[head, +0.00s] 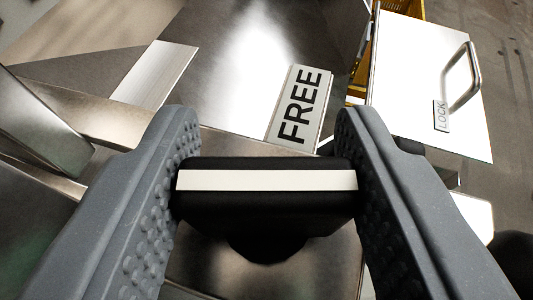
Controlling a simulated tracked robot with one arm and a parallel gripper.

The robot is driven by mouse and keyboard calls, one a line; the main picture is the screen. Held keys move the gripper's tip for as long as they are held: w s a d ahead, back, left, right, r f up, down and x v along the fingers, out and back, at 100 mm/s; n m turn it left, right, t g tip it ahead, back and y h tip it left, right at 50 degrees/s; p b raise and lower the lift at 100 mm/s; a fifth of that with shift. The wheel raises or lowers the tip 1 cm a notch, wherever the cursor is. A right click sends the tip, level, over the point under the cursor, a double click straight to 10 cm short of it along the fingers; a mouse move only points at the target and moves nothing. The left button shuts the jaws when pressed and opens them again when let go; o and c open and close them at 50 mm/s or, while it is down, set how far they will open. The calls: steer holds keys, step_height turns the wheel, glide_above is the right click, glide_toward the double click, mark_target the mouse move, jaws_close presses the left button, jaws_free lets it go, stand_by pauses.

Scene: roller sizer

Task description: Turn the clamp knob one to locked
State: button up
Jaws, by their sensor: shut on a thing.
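A black clamp knob (266,212) with a white stripe across its top is in the lower middle of the head view. The stripe runs nearly level from left to right. My gripper (266,180) is shut on the knob, with one grey textured finger against each end of it. Below the bar of the knob is a dark round part. A plate marked FREE (299,107) lies beyond the knob, up and to the right. Whether this is knob one cannot be told from any mark in view.
A white panel (415,75) with a metal handle (468,80) and a small LOCK label (441,116) is at the upper right. A yellow item (410,9) shows behind it. Shiny metal plates and bars (85,115) lie on the left. Grey floor shows at the far right.

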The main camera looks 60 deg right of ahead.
steer(key=shift+a+m+g+h+b, duration=0.1)
steer(key=shift+m+g+h+b, duration=0.2)
steer(key=shift+m+g+b, duration=0.55)
steer(key=shift+m+g, duration=0.15)
steer(key=o, duration=1)
steer(key=b+v, duration=0.1)
steer(key=v, duration=0.5)
steer(key=b+v, duration=0.1)
steer(key=v, duration=0.6)
steer(key=shift+a+f, duration=0.1)
steer(key=shift+a, duration=0.35)
